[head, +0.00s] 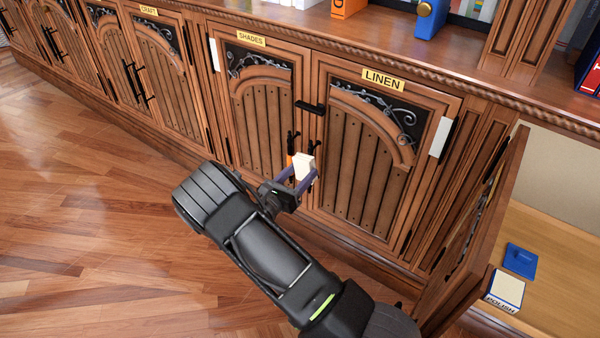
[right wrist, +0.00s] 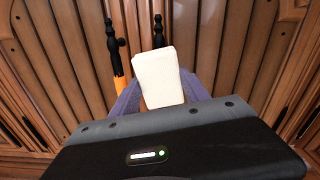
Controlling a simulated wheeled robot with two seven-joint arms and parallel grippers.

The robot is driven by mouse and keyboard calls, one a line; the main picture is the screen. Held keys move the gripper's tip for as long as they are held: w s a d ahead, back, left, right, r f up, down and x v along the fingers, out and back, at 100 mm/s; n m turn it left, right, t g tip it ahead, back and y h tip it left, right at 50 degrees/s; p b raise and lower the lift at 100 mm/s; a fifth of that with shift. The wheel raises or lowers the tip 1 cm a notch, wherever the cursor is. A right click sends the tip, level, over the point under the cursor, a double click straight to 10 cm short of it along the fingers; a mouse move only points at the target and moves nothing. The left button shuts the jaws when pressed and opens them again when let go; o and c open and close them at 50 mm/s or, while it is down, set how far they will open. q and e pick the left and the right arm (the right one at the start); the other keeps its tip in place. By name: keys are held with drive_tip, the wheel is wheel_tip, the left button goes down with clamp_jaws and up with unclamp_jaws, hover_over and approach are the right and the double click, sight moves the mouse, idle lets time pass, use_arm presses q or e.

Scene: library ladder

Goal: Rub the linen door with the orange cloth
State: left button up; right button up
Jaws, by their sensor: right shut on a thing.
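The linen door (head: 360,160) is shut, with a yellow LINEN plate (head: 383,79) at its top, dark scrollwork and vertical wooden slats. My right gripper (head: 303,178) has purple fingers shut on a small cream-white block (head: 305,166) in front of the seam between the shades and linen doors. The block also shows between the fingers in the right wrist view (right wrist: 158,80). I cannot tell whether it touches the door. An orange strip (right wrist: 120,84) shows behind the left finger, below a black handle; I cannot tell whether it is cloth. My left gripper is out of view.
The shades door (head: 260,120) is shut at the left of the linen door. A black latch bar (head: 310,107) crosses their seam. An open door (head: 480,230) juts out at the right, beside a compartment with a blue object (head: 520,260) and a POLISH box (head: 505,290).

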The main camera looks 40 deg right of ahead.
drive_tip(key=shift+s+d, duration=0.1)
wheel_tip(320, 180, down, 4)
drive_tip(key=b, duration=0.3)
drive_tip(key=shift+f, duration=0.15)
idle(0.4)
drive_tip(key=p+v, duration=0.1)
drive_tip(key=v, duration=0.5)
idle(0.4)
drive_tip(key=v, duration=0.3)
drive_tip(key=shift+p, duration=0.4)
